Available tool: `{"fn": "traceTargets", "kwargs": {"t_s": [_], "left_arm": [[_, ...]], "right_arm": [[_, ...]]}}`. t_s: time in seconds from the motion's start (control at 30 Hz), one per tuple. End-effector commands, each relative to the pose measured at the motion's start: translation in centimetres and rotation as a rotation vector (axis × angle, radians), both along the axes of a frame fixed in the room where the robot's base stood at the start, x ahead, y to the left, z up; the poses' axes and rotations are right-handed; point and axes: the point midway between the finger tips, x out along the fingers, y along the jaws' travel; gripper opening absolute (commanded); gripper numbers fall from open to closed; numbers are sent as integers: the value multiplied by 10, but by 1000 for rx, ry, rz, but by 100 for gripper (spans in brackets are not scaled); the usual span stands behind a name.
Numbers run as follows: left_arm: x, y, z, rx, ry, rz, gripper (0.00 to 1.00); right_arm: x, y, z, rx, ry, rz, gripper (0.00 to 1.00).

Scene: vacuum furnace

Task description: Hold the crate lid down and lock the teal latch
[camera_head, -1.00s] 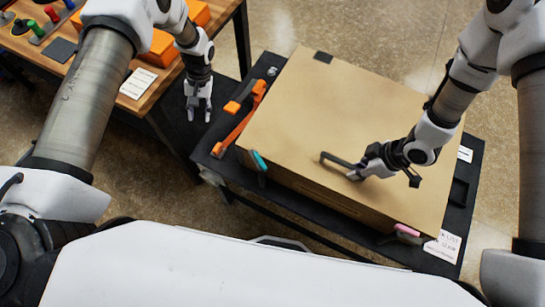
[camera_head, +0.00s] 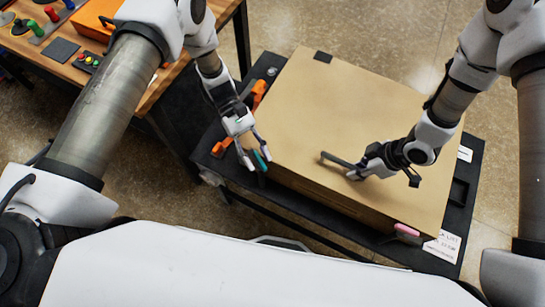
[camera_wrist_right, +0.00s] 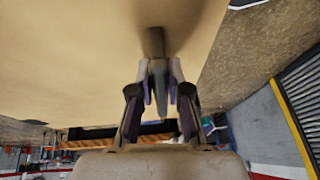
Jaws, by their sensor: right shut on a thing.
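The large tan crate lid (camera_head: 340,110) lies flat on the crate. It has a dark bar handle (camera_head: 338,160) near its front, which also shows in the right wrist view (camera_wrist_right: 157,45). My right gripper (camera_head: 359,174) is shut on the handle. The teal latch (camera_head: 260,160) is on the crate's front face, near its left corner. My left gripper (camera_head: 254,160) is open, with its fingers either side of the teal latch in the picture. Whether they touch it, I cannot tell. A pink latch (camera_head: 407,230) is at the front right corner.
The crate stands on a black cart (camera_head: 462,200) with a white label card (camera_head: 443,246). A wooden bench (camera_head: 150,95) stands at the upper left.

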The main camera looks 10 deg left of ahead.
Motion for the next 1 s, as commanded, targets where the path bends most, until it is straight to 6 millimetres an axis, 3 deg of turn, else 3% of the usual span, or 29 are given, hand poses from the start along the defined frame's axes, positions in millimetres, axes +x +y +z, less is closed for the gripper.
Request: {"fn": "traceTargets", "kwargs": {"t_s": [0.03,0.33,0.37,0.47,1.0], "left_arm": [[-5,-4,-2,1,3,-1,39],[-8,-7,-5,1,-1,0,39],[-8,-7,-5,1,-1,0,35],[-8,-7,-5,1,-1,0,0],[-10,-6,-5,2,4,-46,0]], "right_arm": [[7,-1,1,0,-13,-9,0],[7,-1,1,0,-13,-9,0],[7,-1,1,0,-13,-9,0],[7,-1,1,0,-13,-9,0],[7,-2,1,-4,-13,-10,0]]}}
